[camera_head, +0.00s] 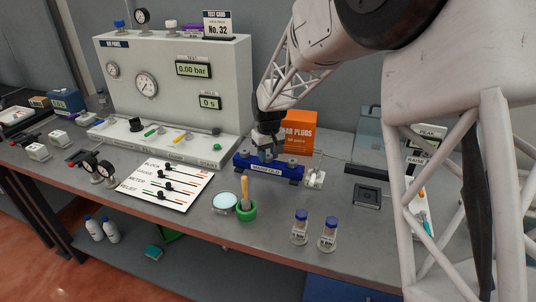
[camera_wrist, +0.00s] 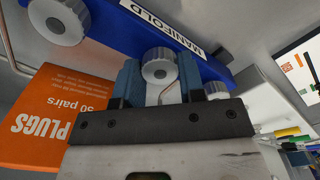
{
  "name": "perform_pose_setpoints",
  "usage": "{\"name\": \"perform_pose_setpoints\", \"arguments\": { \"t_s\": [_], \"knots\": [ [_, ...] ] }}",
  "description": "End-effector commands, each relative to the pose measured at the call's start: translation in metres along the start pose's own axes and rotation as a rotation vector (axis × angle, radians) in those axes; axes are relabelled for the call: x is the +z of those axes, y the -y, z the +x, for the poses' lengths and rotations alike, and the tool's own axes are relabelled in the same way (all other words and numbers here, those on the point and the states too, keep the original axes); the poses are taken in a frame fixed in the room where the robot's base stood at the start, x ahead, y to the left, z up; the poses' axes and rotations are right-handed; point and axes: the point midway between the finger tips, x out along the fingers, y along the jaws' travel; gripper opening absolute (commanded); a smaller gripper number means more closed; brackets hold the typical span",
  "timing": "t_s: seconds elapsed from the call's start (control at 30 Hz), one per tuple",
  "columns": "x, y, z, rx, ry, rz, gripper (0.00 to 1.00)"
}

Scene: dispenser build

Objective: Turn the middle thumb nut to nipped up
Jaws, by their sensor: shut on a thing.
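The blue manifold block (camera_head: 243,166) lies on the bench, with a row of grey thumb nuts along it. In the head view my gripper (camera_head: 267,150) reaches down onto the manifold's middle. The other thumb nuts (camera_wrist: 58,22) and (camera_wrist: 216,90) sit either side; the second is partly hidden.
An orange ear-plug box (camera_head: 300,130) stands close behind the manifold. The air panel (camera_head: 175,85) is to the left. A green cup with a wooden-handled tool (camera_head: 246,212) stands in front. A small white fitting (camera_head: 315,178) sits at the manifold's right end.

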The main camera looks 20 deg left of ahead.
Motion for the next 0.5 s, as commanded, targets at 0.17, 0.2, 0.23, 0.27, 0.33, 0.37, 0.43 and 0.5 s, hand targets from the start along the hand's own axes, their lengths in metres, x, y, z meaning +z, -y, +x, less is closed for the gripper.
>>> {"name": "perform_pose_setpoints", "arguments": {
  "t_s": [0.17,0.2,0.23,0.27,0.33,0.37,0.43,0.5],
  "knots": [
    [-0.0001,0.0000,-0.0006,0.000,-0.004,0.166,0.13],
    [-0.0001,0.0000,-0.0002,0.000,-0.004,0.203,0.13],
    [0.0000,0.0000,-0.0001,0.000,-0.004,0.232,0.13],
    [0.0001,0.0000,-0.0002,0.000,-0.005,0.261,0.13],
    [0.0002,0.0000,-0.0006,0.000,-0.006,0.327,0.13],
    [0.0002,0.0001,-0.0006,0.000,-0.007,0.356,0.13],
    [0.0002,0.0001,-0.0004,0.000,-0.008,0.422,0.13],
    [-0.0001,0.0000,-0.0007,0.000,-0.009,0.488,0.13]
  ]
}}
